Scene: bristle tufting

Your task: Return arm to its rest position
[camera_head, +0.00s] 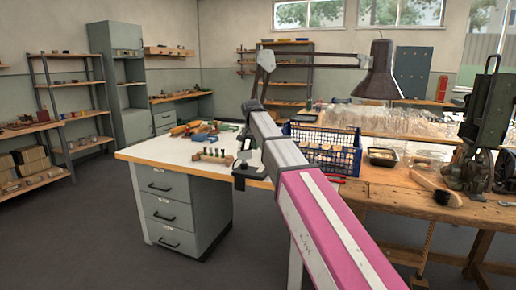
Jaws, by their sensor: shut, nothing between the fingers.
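My arm (335,235), pink and pale grey with a white stripe, reaches from the lower right up and left across the picture. Its grey far part (268,130) ends in front of the workbenches. I cannot make out my gripper's fingers beyond it. A dark fitting (243,168) shows beside the arm at the bench edge. I cannot tell whether it is a lamp clamp or something else. No object shows held by the arm.
A white-topped bench (165,152) with grey drawers (175,208) stands left of my arm. A wooden workbench (390,198) on the right bears a blue crate (333,137), a brush (436,187) and a green machine (484,125). A lamp (379,75) hangs above. The left floor is clear.

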